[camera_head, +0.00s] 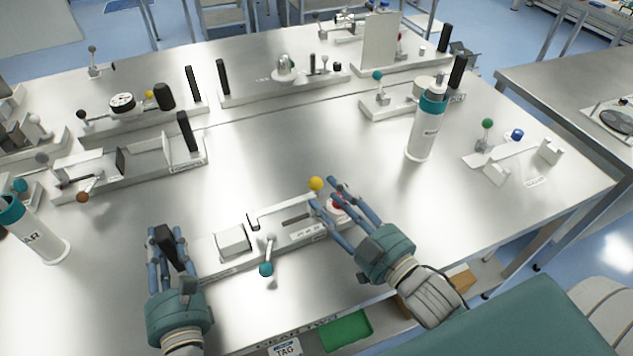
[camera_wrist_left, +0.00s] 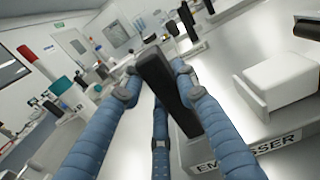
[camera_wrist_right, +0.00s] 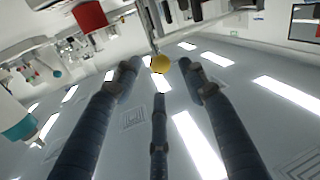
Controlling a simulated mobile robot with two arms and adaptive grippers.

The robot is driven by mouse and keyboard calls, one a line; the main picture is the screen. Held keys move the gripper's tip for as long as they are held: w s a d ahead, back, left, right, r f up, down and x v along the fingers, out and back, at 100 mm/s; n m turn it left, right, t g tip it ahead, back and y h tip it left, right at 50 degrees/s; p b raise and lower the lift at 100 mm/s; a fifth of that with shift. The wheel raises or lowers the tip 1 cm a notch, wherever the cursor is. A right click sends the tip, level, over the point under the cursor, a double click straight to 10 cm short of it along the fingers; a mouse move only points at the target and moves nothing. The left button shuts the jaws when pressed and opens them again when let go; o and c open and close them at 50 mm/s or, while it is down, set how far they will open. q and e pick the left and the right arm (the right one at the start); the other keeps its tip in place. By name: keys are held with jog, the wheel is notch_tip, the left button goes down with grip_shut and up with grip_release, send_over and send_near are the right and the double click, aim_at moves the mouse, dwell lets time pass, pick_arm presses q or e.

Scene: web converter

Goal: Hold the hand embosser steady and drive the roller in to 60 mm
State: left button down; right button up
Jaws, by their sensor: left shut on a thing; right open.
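The hand embosser is a low white fixture (camera_head: 232,241) near the table's front edge, with a label reading EMBOSSER (camera_wrist_left: 245,153) in the left wrist view. My left gripper (camera_head: 167,238) is shut on the black upright handle (camera_wrist_left: 163,88) at the embosser's left end. My right gripper (camera_head: 338,190) is open at the right end, its fingers around the knobs. The yellow ball (camera_wrist_right: 160,64) appears between its fingertips; I cannot tell whether they touch.
A white bottle with a teal top (camera_head: 427,125) stands behind my right gripper. Another bottle (camera_head: 30,235) stands at the left. Several other bench fixtures line the back and left. A small white fixture (camera_head: 498,165) sits at the right. The table's middle is clear.

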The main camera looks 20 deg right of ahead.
aim_at(320, 188)
jog(key=shift+x, duration=2.8)
jog(key=shift+c, duration=0.3)
